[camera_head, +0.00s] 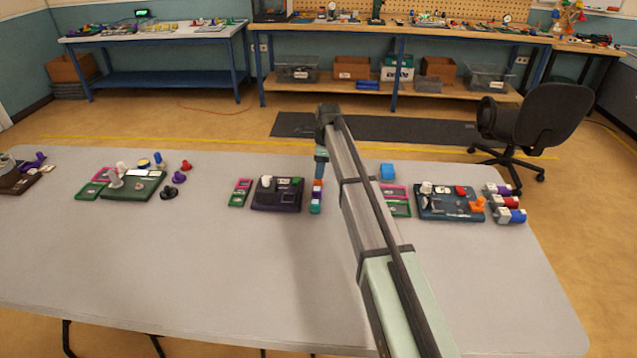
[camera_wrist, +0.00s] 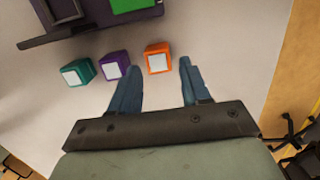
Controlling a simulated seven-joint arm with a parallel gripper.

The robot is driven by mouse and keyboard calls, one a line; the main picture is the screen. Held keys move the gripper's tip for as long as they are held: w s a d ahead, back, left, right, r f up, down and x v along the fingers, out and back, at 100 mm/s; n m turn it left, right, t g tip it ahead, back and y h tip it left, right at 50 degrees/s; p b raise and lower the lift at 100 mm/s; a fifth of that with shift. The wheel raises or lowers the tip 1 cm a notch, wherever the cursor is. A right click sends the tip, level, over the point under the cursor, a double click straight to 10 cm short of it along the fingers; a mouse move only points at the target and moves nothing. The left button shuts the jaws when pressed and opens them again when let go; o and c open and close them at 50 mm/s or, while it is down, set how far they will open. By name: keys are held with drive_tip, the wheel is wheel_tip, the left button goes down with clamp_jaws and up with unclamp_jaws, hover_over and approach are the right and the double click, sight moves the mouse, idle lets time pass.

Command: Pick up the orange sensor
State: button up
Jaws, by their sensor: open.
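The orange sensor (camera_wrist: 158,60) is a small cube with a pale square face. In the wrist view it appears between the fingertips of my gripper (camera_wrist: 156,70), which is open and empty. I cannot tell how far below the tips it is. A purple cube (camera_wrist: 116,66) and a teal cube (camera_wrist: 78,72) of the same kind sit in a row to its left. In the head view the orange sensor (camera_head: 317,183) is at the far end of this row, right of a dark board (camera_head: 277,205). My gripper (camera_head: 321,168) points down just over that end.
The dark board also shows in the wrist view (camera_wrist: 95,22), beyond the cubes. On the grey table (camera_head: 200,260), a blue board (camera_head: 448,215) with parts stands right and a green board (camera_head: 135,197) left. A blue block (camera_head: 387,171) lies right of my arm. The front table area is clear.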

sight(319, 182)
drive_tip(key=f, duration=0.4)
drive_tip(key=shift+s+a+f, duration=0.1)
drive_tip(key=shift+a+f, duration=0.15)
drive_tip(key=shift+f, duration=0.15)
drive_tip(key=shift+c, duration=0.4)
drive_tip(key=c, duration=0.6)
